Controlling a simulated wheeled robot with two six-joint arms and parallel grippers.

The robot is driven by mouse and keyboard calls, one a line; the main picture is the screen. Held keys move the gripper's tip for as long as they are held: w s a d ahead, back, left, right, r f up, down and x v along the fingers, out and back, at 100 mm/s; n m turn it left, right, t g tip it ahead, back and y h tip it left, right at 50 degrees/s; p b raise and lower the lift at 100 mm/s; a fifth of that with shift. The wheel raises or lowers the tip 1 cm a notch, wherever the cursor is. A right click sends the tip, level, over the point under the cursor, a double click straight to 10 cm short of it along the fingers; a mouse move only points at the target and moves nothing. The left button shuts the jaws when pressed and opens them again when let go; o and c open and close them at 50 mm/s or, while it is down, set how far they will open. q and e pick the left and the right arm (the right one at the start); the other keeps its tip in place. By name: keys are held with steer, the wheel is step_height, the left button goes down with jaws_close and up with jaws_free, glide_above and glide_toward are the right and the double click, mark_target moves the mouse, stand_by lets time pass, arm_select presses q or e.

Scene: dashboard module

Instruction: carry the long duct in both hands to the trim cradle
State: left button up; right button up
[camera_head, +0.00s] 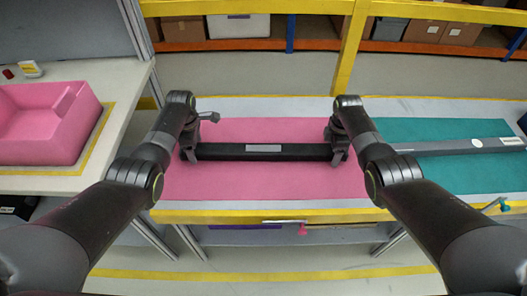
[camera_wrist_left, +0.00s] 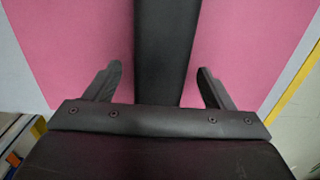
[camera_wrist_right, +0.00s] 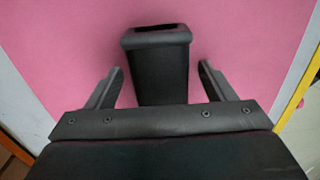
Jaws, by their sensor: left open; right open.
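The long duct (camera_head: 264,152) is a straight black bar with a grey label, lying left to right on a pink mat (camera_head: 265,184). My left gripper (camera_head: 190,154) is open over its left end. In the left wrist view the duct (camera_wrist_left: 163,50) runs between the spread fingers (camera_wrist_left: 160,88), with a gap on each side. My right gripper (camera_head: 338,158) is open over its right end. In the right wrist view the duct's hollow end (camera_wrist_right: 158,60) shows between the open fingers (camera_wrist_right: 160,88), with gaps. I cannot tell which thing is the trim cradle.
A pink block-like tray (camera_head: 45,125) with a notched rim stands on the left table. A grey bar (camera_head: 455,147) lies on a teal mat (camera_head: 440,175) at the right. A yellow post (camera_head: 350,45) and shelves with boxes (camera_head: 238,26) stand behind the bench.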

arm_select(q)
steer(key=shift+f, duration=0.15)
arm_select(e)
steer(key=shift+f, duration=0.2)
arm_select(q)
steer(key=shift+c, duration=0.2)
arm_select(e)
steer(key=shift+c, duration=0.2)
arm_select(q)
steer(key=c, duration=1.3)
arm_select(e)
steer(key=c, duration=1.3)
arm_select(q)
steer(key=shift+o, duration=0.2)
arm_select(e)
steer(key=shift+o, duration=0.2)
